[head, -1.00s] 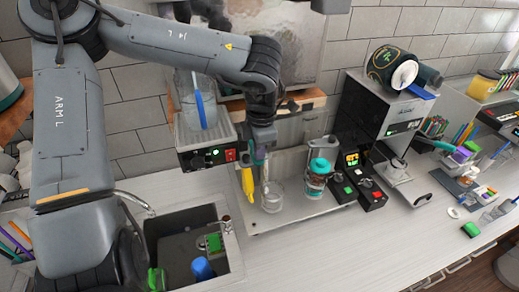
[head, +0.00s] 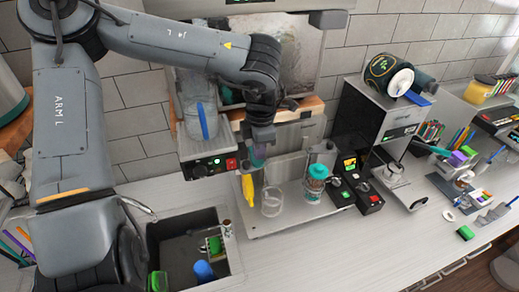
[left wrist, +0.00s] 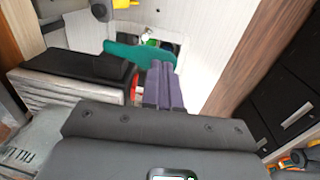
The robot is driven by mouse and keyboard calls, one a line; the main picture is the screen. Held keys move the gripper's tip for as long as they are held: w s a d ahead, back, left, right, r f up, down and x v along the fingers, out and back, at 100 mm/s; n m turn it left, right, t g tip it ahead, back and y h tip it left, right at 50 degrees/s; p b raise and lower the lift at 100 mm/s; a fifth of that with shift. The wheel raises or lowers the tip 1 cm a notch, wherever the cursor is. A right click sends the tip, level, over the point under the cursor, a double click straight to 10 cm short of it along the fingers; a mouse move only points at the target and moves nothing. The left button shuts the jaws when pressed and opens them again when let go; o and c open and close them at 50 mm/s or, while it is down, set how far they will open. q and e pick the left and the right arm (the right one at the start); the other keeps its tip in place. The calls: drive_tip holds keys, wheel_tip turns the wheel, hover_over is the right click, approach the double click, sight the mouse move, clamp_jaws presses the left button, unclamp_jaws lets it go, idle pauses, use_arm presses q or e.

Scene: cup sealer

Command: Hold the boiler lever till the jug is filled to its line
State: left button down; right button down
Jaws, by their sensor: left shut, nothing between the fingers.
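The boiler (head: 205,165), with a black front panel, green light and red switch, stands behind the counter's middle. My left gripper (head: 259,155) is at the right of its front. In the left wrist view its purple fingers (left wrist: 162,85) are shut together with nothing between them. A teal lever-like piece (left wrist: 125,55) lies just beyond and beside the fingertips; I cannot tell whether they touch. A clear jug (head: 272,202) stands upright on the metal tray below the gripper. Its fill line and water level are too small to tell. My right gripper is not in view.
A yellow object (head: 248,190) hangs left of the jug. The sink (head: 185,245) is at front left. The cup sealer (head: 385,125) stands at right.

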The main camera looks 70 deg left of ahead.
sight(259, 161)
use_arm(q)
wheel_tip(259, 161, up, 7)
drive_tip(key=shift+r, duration=0.15)
idle(0.9)
